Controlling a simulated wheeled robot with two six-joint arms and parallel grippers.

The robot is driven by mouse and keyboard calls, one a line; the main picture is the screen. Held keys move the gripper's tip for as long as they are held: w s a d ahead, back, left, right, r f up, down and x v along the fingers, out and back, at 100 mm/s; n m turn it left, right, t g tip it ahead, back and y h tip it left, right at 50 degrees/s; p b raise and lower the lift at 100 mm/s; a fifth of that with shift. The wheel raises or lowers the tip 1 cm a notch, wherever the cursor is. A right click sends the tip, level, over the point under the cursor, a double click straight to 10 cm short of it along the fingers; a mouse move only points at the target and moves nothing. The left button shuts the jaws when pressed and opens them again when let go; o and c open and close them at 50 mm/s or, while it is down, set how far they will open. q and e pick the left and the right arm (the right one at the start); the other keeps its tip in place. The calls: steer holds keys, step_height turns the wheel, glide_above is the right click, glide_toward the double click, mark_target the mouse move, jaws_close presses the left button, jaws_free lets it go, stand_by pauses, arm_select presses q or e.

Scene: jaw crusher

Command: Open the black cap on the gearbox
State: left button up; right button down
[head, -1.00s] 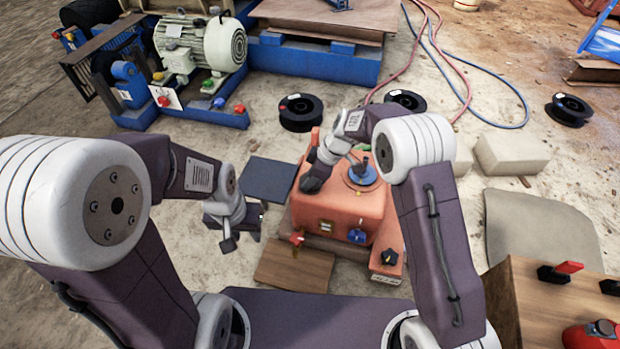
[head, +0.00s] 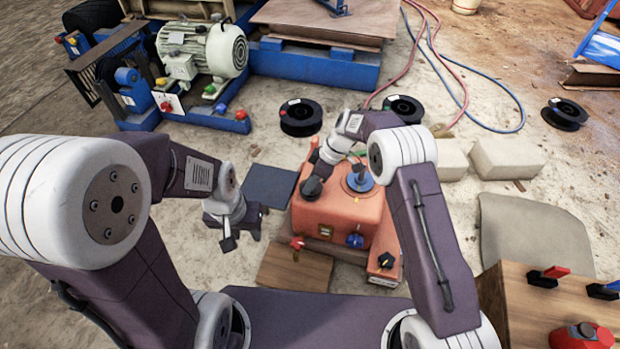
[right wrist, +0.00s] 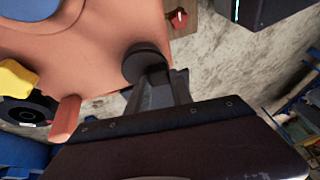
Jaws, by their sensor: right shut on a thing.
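The orange gearbox (head: 335,212) stands on the ground in the middle of the head view. Its round black cap (head: 312,187) is at the left of the top face. It also shows in the right wrist view (right wrist: 146,62), at the edge of the orange casing. My right gripper (right wrist: 158,86) is shut on the black cap, with its fingers reaching the cap's near side. I cannot tell whether the cap is loose. My left gripper (head: 229,242) hangs left of the gearbox, away from it and pointing down; its jaw gap is unclear.
A blue disc with a dark knob (head: 360,178) is on the gearbox top, beside my right forearm. A red knob (head: 297,243) and a black knob (head: 386,260) are low at the front. A dark plate (head: 269,186) lies left. A wooden table (head: 525,305) is at the right.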

steer(key=shift+w+r+g+p, duration=0.3)
steer(key=shift+r+p, duration=0.05)
steer(key=shift+r, duration=0.05)
steer(key=shift+w+f, duration=0.1)
steer(key=shift+w, duration=0.05)
steer(key=shift+w+g, duration=0.15)
steer(key=shift+g, duration=0.35)
arm_select(q)
steer(key=shift+r, duration=0.75)
arm_select(e)
steer(key=shift+d+r+y, duration=0.1)
steer(key=shift+r+y, duration=0.1)
steer(key=shift+y, duration=0.1)
